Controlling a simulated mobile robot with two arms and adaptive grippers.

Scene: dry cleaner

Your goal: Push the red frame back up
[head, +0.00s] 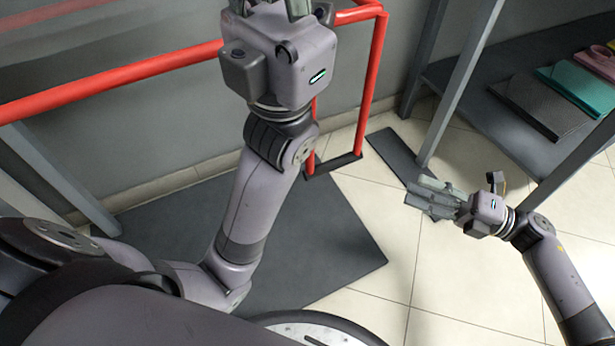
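The red frame (130,74) is a tubular rail in the head view. It runs from the left edge, behind my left gripper, to the top right. Two upright red legs drop to a dark foot bar on the floor. My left gripper (270,12) is in front of the rail at the top. Its fingertips are cut off by the picture's edge, and I cannot tell whether it touches the rail. My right gripper (428,198) is over the tiled floor, right of the frame and apart from it. Its fingers lie close together in this view, and I see nothing between them.
A grey shelf unit (455,90) stands at the right with folded dark, teal and pink items on it. A dark mat (330,235) lies on the floor beneath my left arm. A grey wall is behind the frame.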

